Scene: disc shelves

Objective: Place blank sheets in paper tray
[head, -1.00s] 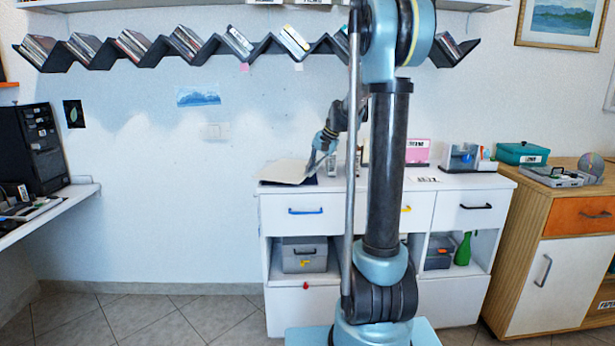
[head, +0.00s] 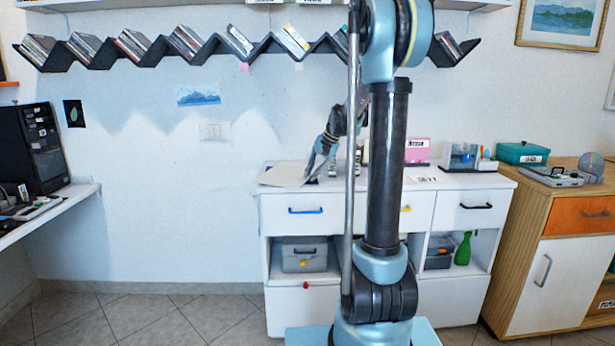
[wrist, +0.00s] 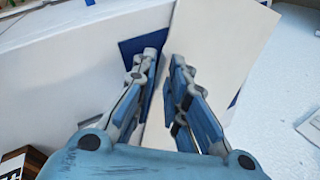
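White blank sheets (wrist: 220,45) lie at the left end of the white cabinet top and also show in the head view (head: 284,176). A dark blue flat piece (wrist: 131,47) shows from under them; I cannot tell whether it is the paper tray. My gripper (wrist: 164,60) is above the sheets' edge, its fingers parted with a narrow gap. The sheets' left edge runs through that gap. In the head view my gripper (head: 312,172) is at the right side of the sheets. Whether the fingers touch the paper is unclear.
The white cabinet (head: 275,215) has drawers and open shelves with a grey box (head: 304,256). A pink-and-white box (head: 418,152) and a teal box (head: 522,153) stand farther right. A desk with a black computer (head: 32,148) is at left.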

